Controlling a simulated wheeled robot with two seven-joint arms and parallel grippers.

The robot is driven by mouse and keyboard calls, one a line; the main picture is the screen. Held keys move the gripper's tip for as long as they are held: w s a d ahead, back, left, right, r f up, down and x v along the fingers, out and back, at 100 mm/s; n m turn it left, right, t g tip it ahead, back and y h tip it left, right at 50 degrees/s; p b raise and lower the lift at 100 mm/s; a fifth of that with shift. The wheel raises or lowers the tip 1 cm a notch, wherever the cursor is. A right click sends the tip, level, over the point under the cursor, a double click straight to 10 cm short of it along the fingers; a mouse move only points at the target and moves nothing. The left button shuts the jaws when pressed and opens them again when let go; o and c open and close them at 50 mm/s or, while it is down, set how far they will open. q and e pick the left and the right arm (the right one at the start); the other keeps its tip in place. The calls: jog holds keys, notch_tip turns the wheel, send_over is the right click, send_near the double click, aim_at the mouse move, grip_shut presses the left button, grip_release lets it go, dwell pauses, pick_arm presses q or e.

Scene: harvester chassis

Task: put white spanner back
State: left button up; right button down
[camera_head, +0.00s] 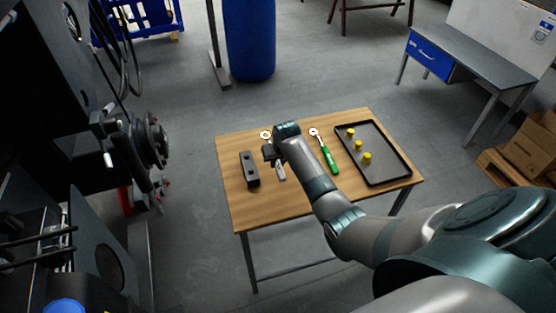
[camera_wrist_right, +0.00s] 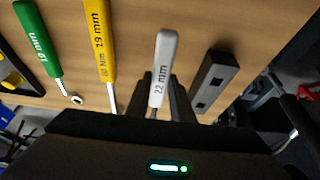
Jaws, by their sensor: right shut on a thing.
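The white spanner has a light handle marked "22 mm" in the right wrist view (camera_wrist_right: 164,68). In the head view its handle (camera_head: 281,172) points toward the near side of the table and a ring end (camera_head: 265,134) shows beyond my gripper. My right gripper (camera_head: 271,153) has its fingers on either side of the spanner's shaft and is shut on it. The fingers also show in the right wrist view (camera_wrist_right: 157,103). I cannot tell whether the spanner touches the table. My left gripper is not in view.
On the wooden table (camera_head: 240,205), a dark block with holes (camera_head: 249,169) lies left of the spanner. A yellow spanner (camera_wrist_right: 99,45) and a green spanner (camera_head: 328,156) lie on the other side. A black tray (camera_head: 388,178) holds yellow pieces (camera_head: 358,146). The table's near left is clear.

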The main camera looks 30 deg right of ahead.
aim_at(279, 166)
jog(key=shift+f+b, duration=0.75)
jog(key=shift+f, duration=0.9)
jog(key=c, duration=1.5)
grip_release()
jog(key=shift+r, duration=0.1)
jog(key=b+v, duration=0.3)
jog(key=v, duration=1.4)
jog(key=shift+s+a+r, duration=0.1)
jog(key=shift+s, duration=0.05)
